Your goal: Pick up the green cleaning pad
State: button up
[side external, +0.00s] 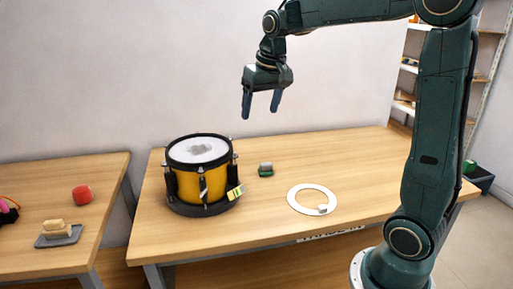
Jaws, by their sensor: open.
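A small green pad with a grey upper part (266,170) lies on the wooden table, just right of the drum. I take it to be the green cleaning pad; it is small in this view, so its texture cannot be told. My gripper (261,113) is open and empty, with its fingers pointing down. It hangs in the air above the table, above the pad in the picture and clear of it. Nothing is between the fingers.
A yellow drum (188,186) stands left of the pad, with a yellow-green item (236,192) at its side. A white ring (294,203) with a small pale object (323,209) lies to the right. A second table (108,170) holds a red object (82,195) and a grey tray (43,243).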

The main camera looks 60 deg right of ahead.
jog(key=w+d+f+m+g, duration=0.1)
jog(key=w+d+f+m, duration=0.1)
jog(key=w+d+f, duration=0.7)
jog(key=m+g, duration=0.2)
jog(key=m, duration=0.1)
send_near(266, 164)
jog(key=shift+y, duration=0.4)
jog(key=shift+s+d+f, duration=0.1)
jog(key=shift+d+f, duration=0.1)
jog(key=shift+f, duration=1.1)
jog(key=shift+d+f, duration=0.2)
jog(key=shift+f, duration=1.15)
jog(key=shift+f, duration=0.1)
jog(key=shift+f, duration=2.55)
jog(key=c, duration=0.9)
jog(key=shift+r, duration=0.2)
